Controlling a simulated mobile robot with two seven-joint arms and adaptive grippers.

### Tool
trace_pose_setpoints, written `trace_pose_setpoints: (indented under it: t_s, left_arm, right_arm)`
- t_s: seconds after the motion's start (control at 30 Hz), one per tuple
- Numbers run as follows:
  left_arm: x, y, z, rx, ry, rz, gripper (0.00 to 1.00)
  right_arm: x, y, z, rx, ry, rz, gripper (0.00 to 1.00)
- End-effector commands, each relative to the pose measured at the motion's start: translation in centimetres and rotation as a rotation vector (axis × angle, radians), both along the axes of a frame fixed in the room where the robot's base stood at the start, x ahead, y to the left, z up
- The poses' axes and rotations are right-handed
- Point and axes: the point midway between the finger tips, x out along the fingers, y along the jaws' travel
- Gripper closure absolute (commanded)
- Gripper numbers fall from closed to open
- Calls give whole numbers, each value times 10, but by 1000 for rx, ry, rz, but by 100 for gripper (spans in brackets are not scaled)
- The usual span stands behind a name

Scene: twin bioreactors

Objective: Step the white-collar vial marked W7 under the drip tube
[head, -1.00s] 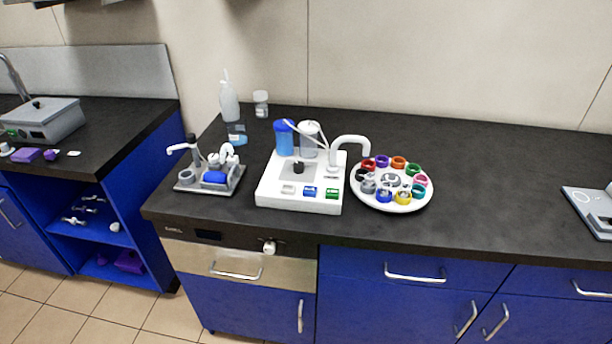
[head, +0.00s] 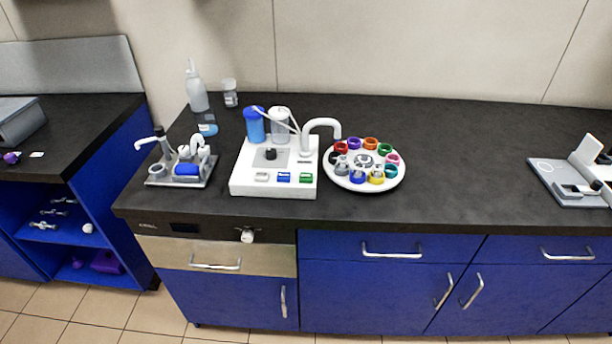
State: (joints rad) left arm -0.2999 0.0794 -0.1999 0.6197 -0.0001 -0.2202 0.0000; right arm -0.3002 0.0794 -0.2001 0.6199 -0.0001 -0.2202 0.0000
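A round white carousel (head: 364,184) stands on the dark counter with a ring of vials with coloured collars. Red, purple, orange, green, pink, teal, yellow, blue and grey or black collars show. I cannot make out a white-collar vial or any W7 mark at this size. A white drip tube (head: 322,123) curves from the white twin-bioreactor base (head: 272,188) and ends over the carousel's left back edge, near the red-collar vial (head: 341,147). A blue vessel (head: 254,125) and a clear vessel (head: 280,125) stand on the base. Neither gripper is in view.
Grey, blue and green buttons (head: 284,177) sit on the base's front. A small apparatus on a grey tray (head: 160,182), a squeeze bottle (head: 197,90) and a jar (head: 230,93) stand left. A grey device (head: 565,183) stands far right. The counter between it and the carousel is clear.

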Motion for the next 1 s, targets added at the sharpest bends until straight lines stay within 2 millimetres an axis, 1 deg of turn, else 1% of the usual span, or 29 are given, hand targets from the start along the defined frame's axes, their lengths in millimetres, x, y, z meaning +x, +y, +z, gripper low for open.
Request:
trace_pose_setpoints:
  t_s: [0.03,0.07,0.1,0.13,0.17,1.0]
  left_arm:
    - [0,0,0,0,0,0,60]
    - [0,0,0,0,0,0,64]
    - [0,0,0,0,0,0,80]
    - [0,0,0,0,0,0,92]
    - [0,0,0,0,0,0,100]
    - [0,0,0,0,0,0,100]
  right_arm:
    - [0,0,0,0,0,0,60]
    - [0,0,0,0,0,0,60]
    - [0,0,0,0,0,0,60]
    - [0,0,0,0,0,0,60]
    - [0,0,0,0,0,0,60]
    - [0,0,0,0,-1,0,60]
